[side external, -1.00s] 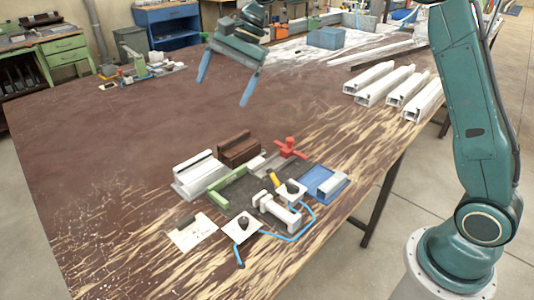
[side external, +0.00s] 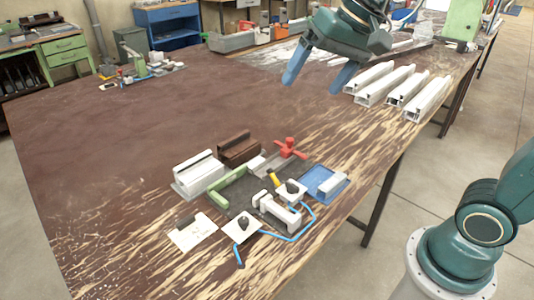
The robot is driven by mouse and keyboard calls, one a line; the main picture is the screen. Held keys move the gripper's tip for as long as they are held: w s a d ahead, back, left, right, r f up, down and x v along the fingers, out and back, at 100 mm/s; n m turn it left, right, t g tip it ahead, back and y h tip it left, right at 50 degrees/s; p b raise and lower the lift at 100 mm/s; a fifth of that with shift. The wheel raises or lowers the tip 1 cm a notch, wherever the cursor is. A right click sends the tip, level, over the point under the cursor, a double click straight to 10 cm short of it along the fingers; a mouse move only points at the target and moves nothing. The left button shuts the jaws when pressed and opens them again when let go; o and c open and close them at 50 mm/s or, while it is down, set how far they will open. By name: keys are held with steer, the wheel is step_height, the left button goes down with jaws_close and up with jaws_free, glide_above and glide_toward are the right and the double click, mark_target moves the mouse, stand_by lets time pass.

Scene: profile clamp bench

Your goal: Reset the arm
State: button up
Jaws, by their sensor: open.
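My gripper (side external: 316,77) hangs above the far part of the brown table (side external: 150,120), near the white profiles. Its two blue fingers are spread apart with nothing between them. The clamp fixture (side external: 240,200) sits on the table well in front of and below my gripper, apart from it. It has a green bar (side external: 228,186), a red star-shaped handle (side external: 289,148), a white clamp piece (side external: 279,210) and a blue hose (side external: 292,236).
Several white profiles (side external: 408,87) lie at the table's right edge, close to my gripper. Small tools (side external: 140,70) lie at the far left. The table's middle left is clear.

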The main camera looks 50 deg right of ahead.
steer(key=s+d+f+n+h, duration=0.1)
steer(key=s+d+f+n, duration=0.1)
steer(key=s, duration=0.5)
steer(key=s+d+f+n+h, duration=0.1)
steer(key=s+d+f+n, duration=0.1)
steer(key=s, duration=0.5)
step_height(320, 180, down, 2)
steer(key=shift+s+d+f+n+t, duration=0.1)
steer(key=shift+s+d+n+t, duration=0.2)
steer(key=shift+d+n+t, duration=0.15)
